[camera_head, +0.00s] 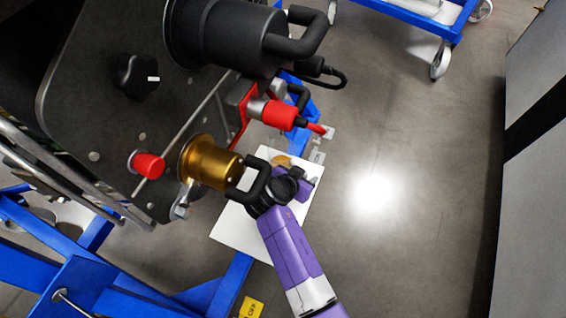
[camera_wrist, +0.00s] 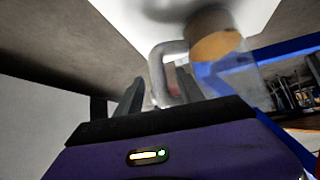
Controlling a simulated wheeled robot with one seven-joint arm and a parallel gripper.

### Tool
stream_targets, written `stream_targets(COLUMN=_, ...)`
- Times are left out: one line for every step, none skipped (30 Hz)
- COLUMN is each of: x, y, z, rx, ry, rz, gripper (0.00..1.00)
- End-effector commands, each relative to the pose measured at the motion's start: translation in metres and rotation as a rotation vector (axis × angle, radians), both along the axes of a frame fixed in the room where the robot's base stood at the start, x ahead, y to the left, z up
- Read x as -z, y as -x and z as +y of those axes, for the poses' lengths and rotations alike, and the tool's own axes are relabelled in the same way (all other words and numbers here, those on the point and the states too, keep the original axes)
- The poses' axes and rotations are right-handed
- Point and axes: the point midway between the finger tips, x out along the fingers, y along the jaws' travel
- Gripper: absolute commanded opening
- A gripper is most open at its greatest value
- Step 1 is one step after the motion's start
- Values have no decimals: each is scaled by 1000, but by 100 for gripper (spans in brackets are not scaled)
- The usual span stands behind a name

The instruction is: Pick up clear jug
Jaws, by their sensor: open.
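The clear jug (camera_wrist: 236,75) is close ahead of my gripper in the wrist view, with an amber patch in it and blurred edges. Its pale handle (camera_wrist: 156,68) curves down towards the space between the two dark fingers. My gripper (camera_wrist: 160,88) is open, with a finger on each side of the handle's lower part. I cannot tell whether they touch it. In the head view, an amber patch of the jug (camera_head: 282,160) shows just beyond my purple gripper (camera_head: 298,181). My arm and gripper hide much of that spot.
A white panel (camera_head: 238,232) lies under my gripper on a blue frame (camera_head: 232,285). The dark turbine housing (camera_head: 90,110) with a brass fitting (camera_head: 207,162) and a red connector (camera_head: 278,115) stands close on the left. Open floor (camera_head: 420,190) lies to the right.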

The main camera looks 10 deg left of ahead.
Motion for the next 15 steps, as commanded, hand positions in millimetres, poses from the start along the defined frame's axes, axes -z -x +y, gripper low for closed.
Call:
stream_targets(x=10, y=-5, z=-4, rx=3, ry=0, rz=2, gripper=45)
stream_targets(x=13, y=-8, z=-5, rx=3, ry=0, rz=1, gripper=45)
stream_targets(x=16, y=-11, z=-6, rx=3, ry=0, rz=1, gripper=45)
stream_targets(x=18, y=-13, z=-7, rx=3, ry=0, rz=1, gripper=45)
stream_targets(x=19, y=-15, z=-8, rx=2, ry=-1, rz=1, gripper=45)
stream_targets(x=21, y=-16, z=-9, rx=2, ry=-1, rz=1, gripper=45)
stream_targets(x=22, y=-17, z=-10, rx=2, ry=-1, rz=1, gripper=45)
stream_targets(x=23, y=-18, z=-10, rx=1, ry=0, rz=1, gripper=45)
stream_targets(x=23, y=-18, z=-10, rx=1, ry=0, rz=1, gripper=45)
stream_targets(x=23, y=-18, z=-10, rx=1, ry=0, rz=1, gripper=45)
stream_targets(x=22, y=-18, z=-10, rx=1, ry=0, rz=1, gripper=45)
stream_targets(x=22, y=-18, z=-10, rx=1, ry=-1, rz=1, gripper=45)
stream_targets(x=22, y=-18, z=-10, rx=1, ry=0, rz=1, gripper=45)
stream_targets(x=22, y=-18, z=-10, rx=1, ry=-1, rz=1, gripper=45)
stream_targets(x=22, y=-18, z=-10, rx=1, ry=-1, rz=1, gripper=43)
